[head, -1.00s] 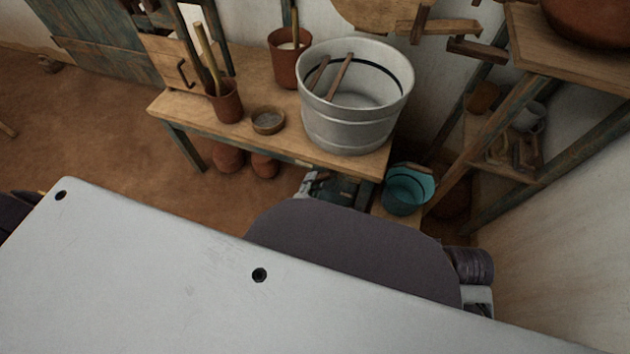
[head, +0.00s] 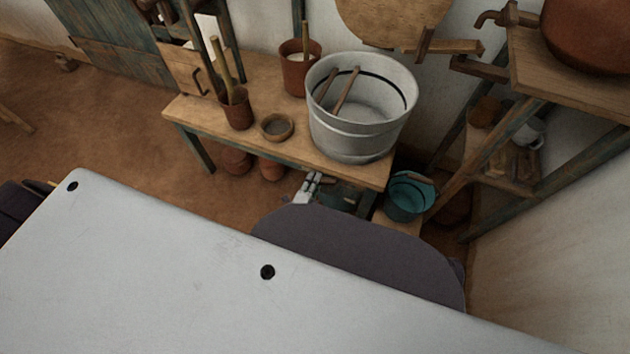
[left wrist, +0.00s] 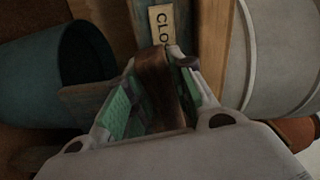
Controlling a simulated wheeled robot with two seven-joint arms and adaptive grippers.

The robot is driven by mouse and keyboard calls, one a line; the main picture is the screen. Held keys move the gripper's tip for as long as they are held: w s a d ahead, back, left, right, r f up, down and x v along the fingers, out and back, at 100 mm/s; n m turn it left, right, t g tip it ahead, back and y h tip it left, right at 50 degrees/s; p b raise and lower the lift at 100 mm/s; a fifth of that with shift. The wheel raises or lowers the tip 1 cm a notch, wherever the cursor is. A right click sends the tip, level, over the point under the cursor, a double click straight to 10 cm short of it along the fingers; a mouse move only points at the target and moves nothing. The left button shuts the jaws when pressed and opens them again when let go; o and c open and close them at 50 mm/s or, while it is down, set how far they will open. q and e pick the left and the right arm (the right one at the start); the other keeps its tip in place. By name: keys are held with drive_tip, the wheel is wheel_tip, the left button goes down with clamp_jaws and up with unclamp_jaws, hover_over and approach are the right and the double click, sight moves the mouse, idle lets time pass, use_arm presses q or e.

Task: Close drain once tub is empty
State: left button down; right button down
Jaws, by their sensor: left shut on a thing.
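The pale grey tub (head: 352,143) stands on the bench's right end. Its inside shows a bare-looking grey floor, a dark line around the wall and two wooden sticks; I see no clear water. My left gripper (head: 312,181) is low at the bench's front edge, below and left of the tub. In the left wrist view its green-padded fingers (left wrist: 155,88) are shut on a dark brown wooden handle (left wrist: 158,75). A label reading "CLO" (left wrist: 162,28), the rest hidden, lies just beyond. The tub wall (left wrist: 285,50) shows at the right. The drain opening is hidden. My right gripper is out of view.
A teal bucket (head: 408,200) stands low, right of the bench (head: 205,112). On the bench are a pot with sticks (head: 238,112), a small bowl (head: 277,127) and a red-brown pot (head: 298,75). A wooden shelf frame (head: 490,150) stands at the right. Open floor lies left.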

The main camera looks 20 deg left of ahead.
use_arm(q)
drive_tip(key=shift+s+r+m, duration=0.1)
drive_tip(key=shift+m, duration=0.2)
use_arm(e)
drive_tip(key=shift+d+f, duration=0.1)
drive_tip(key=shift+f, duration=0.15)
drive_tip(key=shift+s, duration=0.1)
use_arm(q)
drive_tip(key=c, duration=1.2)
unclamp_jaws()
drive_tip(key=shift+c, duration=0.2)
drive_tip(key=shift+o, duration=0.3)
drive_tip(key=shift+r, duration=0.1)
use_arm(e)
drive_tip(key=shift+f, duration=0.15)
